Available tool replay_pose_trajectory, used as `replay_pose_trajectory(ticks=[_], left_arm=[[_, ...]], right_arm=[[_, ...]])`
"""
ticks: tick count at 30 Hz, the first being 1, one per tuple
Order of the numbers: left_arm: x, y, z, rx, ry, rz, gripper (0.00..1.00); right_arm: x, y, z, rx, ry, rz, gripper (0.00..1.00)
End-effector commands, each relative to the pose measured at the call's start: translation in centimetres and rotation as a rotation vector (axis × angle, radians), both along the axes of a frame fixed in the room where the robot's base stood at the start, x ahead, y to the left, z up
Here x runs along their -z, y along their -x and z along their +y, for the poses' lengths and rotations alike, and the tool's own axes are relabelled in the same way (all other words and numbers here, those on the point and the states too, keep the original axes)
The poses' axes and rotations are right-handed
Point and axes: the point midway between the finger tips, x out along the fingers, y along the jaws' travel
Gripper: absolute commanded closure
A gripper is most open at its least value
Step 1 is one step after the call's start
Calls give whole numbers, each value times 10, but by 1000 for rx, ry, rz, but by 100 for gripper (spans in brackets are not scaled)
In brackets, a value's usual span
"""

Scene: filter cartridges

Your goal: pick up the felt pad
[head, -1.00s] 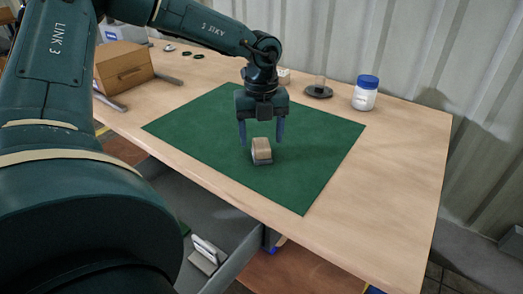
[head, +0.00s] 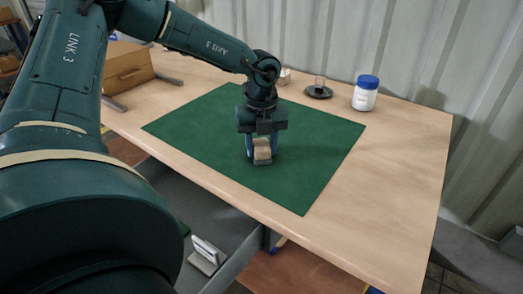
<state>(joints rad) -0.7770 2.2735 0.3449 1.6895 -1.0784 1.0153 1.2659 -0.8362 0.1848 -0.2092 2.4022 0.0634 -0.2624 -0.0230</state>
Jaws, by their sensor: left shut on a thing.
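The felt pad (head: 262,154) is a small block with a tan upper part and a grey base. It is on the green mat (head: 310,170), near the mat's middle. My left gripper (head: 262,147) is down over the pad with its blue fingers at the pad's two sides, shut on it. The gripper hides part of the pad's top and back. I cannot tell whether the pad is clear of the mat. My right gripper is not in view.
A white jar with a blue lid (head: 366,93) and a dark dish with a small glass (head: 319,90) stand behind the mat. A cardboard box (head: 127,72) is at the back left. An open drawer (head: 215,275) is below the front edge. The mat's right side is clear.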

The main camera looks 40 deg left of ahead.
Motion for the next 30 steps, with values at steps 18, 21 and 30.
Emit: replay_pose_trajectory(ticks=[18, 21, 30], left_arm=[[-41, -1, 0, 0, -3, -6, 83], [-62, -1, 0, 1, -3, -5, 83], [-99, -1, 0, 1, -2, -2, 83]], right_arm=[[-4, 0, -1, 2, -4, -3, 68], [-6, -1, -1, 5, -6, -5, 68], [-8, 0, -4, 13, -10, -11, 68]])
